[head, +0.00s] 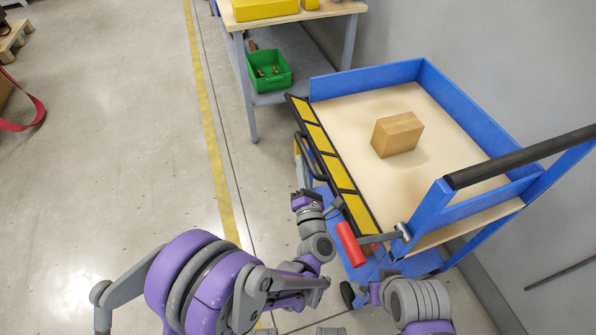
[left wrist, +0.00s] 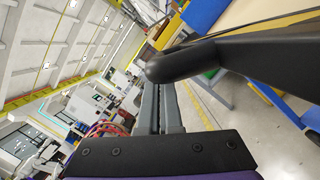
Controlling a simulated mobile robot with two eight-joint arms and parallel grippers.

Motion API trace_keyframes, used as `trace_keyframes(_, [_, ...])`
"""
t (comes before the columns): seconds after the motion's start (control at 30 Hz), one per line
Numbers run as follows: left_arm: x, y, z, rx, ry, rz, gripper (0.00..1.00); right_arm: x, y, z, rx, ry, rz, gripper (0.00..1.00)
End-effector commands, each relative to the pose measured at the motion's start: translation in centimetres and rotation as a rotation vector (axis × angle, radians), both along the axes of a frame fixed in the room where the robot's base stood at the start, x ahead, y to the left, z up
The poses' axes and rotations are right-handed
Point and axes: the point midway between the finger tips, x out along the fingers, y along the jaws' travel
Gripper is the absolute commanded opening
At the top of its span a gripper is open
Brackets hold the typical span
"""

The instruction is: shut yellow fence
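The yellow fence (head: 342,175), yellow panels in a black frame, runs along the open left side of the blue cart (head: 365,78). Its panel faces show from above and it leans outward from the cart bed. A black bow handle (head: 312,158) is on its outer side. My left gripper (head: 302,188) is low beside that handle. In the left wrist view its grey fingers (left wrist: 160,108) are close together with a narrow gap. A black bar (left wrist: 215,55) crosses in front and hides their tips. My right gripper (head: 375,291) is low by the cart's near corner, its fingers hidden.
A wooden box (head: 397,135) sits on the cart bed. A red-handled lever (head: 350,244) with a grey bar is at the near corner. The cart's black push bar (head: 520,157) is at right. A workbench (head: 290,14) with a green bin (head: 264,72) stands behind.

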Motion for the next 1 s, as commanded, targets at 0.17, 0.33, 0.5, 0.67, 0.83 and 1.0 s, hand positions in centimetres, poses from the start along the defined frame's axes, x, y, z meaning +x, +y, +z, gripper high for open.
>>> trace_keyframes(0.17, [0.3,-1.3,2.5,0.154,0.049,-0.003,0.00,-0.1,0.0,1.8,0.000,-0.006,0.000,1.00])
trace_keyframes(0.33, [0.7,-2.5,4.0,0.290,0.093,-0.003,0.00,-0.2,0.0,2.8,0.000,-0.010,0.000,1.00])
trace_keyframes(0.5, [1.1,-3.7,4.9,0.293,0.094,-0.003,0.00,-0.2,0.0,3.4,0.000,-0.012,0.000,1.00])
trace_keyframes(0.67, [1.4,-4.4,5.6,0.292,0.094,-0.003,0.00,-0.2,0.0,3.7,0.000,-0.013,0.000,1.00])
trace_keyframes(0.83, [1.6,-4.9,5.9,0.292,0.094,-0.002,0.00,-0.2,0.0,3.9,0.000,-0.014,0.000,1.00])
trace_keyframes(1.0, [1.6,-5.2,6.0,0.291,0.094,-0.002,0.00,-0.2,0.0,3.9,0.000,-0.014,0.000,1.00])
